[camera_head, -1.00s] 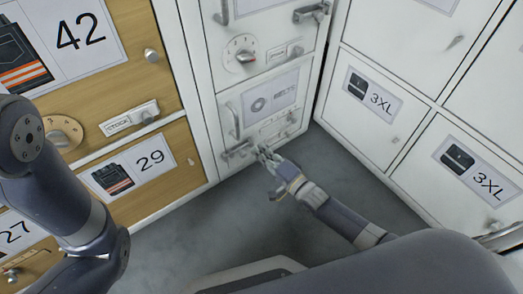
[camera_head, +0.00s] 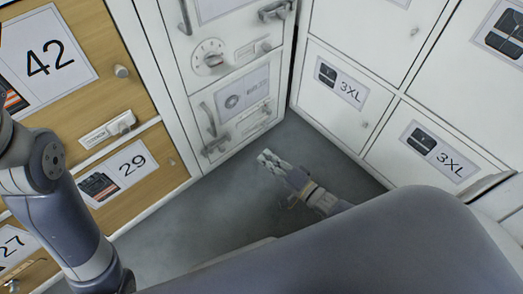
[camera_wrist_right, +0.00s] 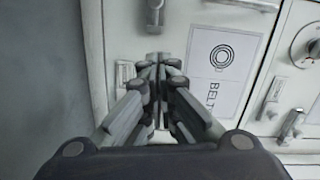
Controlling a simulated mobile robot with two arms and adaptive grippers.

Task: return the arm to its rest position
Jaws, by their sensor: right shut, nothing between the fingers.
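My right gripper (camera_head: 268,160) is low over the grey floor in the head view, a little in front of the white belts locker door (camera_head: 222,122). Its fingers are shut with nothing between them. In the right wrist view the closed fingertips (camera_wrist_right: 160,72) point at the belts door (camera_wrist_right: 200,20) and its belt label (camera_wrist_right: 215,68). They appear apart from the door. Part of my right arm crosses the lower right of the head view. My left arm stands at the left edge; its gripper is out of view.
A wooden locker (camera_head: 179,172) with labels 42, 29 and 27 stands at left. White 3XL lockers (camera_head: 365,148) stand at right. Handles and a dial (camera_head: 208,57) stick out from the middle white locker. Grey floor (camera_head: 200,222) lies clear between them.

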